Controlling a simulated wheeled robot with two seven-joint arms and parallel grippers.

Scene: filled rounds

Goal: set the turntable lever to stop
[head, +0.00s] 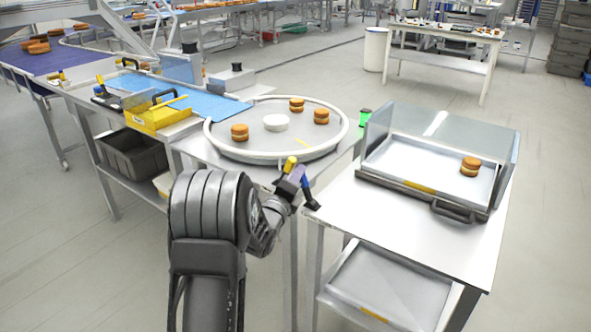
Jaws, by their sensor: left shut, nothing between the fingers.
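The turntable (243,153) is a round grey disc with a pale rim. It carries several orange-brown filled rounds and a white round piece in the middle. A yellow-tipped lever (290,164) shows at its front edge, right by my left gripper (303,188). The gripper is shut and empty. The hand overlaps the lever's lower part, so I cannot tell whether they touch. The lever's exact setting and any stop marking are not readable. My right gripper is out of view.
A tray with clear guards (437,187) holds one stacked round (470,166) on the right table (400,230). A blue mat (215,105), a yellow box (157,117) and another yellow-handled lever (101,82) lie left of the turntable. A green piece (365,117) stands at its right.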

